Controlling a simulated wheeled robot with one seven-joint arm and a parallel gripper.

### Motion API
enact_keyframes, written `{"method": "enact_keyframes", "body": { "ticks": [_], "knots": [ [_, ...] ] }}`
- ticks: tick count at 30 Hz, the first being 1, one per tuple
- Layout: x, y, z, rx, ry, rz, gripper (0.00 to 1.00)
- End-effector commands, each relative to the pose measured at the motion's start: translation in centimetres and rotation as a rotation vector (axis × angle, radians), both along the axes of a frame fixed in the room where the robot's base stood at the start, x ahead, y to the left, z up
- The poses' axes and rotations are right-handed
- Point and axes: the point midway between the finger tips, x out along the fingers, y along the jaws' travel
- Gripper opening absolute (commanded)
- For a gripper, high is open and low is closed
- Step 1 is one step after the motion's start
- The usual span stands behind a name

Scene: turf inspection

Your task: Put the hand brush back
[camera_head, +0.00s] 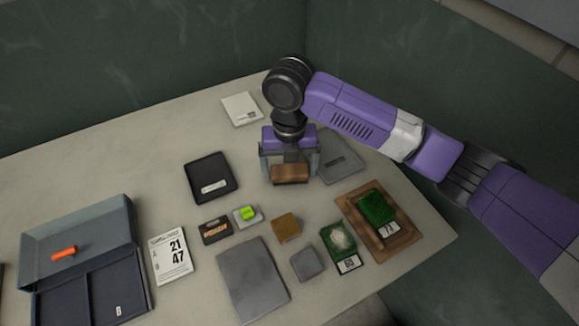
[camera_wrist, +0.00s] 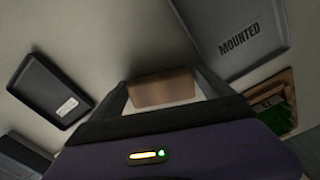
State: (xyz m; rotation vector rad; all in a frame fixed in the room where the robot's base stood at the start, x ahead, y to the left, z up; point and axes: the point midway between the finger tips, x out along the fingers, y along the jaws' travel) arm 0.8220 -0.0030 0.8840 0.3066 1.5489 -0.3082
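A brown wooden block-like piece (camera_head: 290,174), which looks like the hand brush's wooden back, is between the fingers of my gripper (camera_head: 290,168). In the wrist view this brown piece (camera_wrist: 162,88) spans nearly the whole space between the fingertips (camera_wrist: 162,92). I cannot tell whether the fingers press on it or only stand beside it, nor whether it touches the table. Its bristles are not visible. A grey tray marked MOUNTED (camera_wrist: 238,42) lies just right of the gripper; in the head view this tray (camera_head: 338,160) is partly behind the gripper.
A black tray (camera_head: 210,190) lies left of the gripper. In front are a dark labelled block (camera_head: 214,230), a yellow-green-topped piece (camera_head: 247,214), a brown cube (camera_head: 287,226), a grey plate (camera_head: 252,285) and turf samples (camera_head: 375,207). An open toolbox (camera_head: 80,235) stands left. The back-left table is clear.

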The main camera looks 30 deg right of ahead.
Motion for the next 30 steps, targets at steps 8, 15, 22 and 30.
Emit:
{"method": "enact_keyframes", "body": {
  "ticks": [8,15,22,30],
  "knots": [
    [0.1,0.0,1.7,0.001,-0.003,0.0,0.91],
    [0.1,0.0,6.5,-0.001,-0.004,0.002,0.91],
    [0.1,0.0,10.7,-0.002,-0.002,0.0,0.91],
    [0.0,0.0,12.3,0.0,0.0,0.0,0.91]
  ]
}}
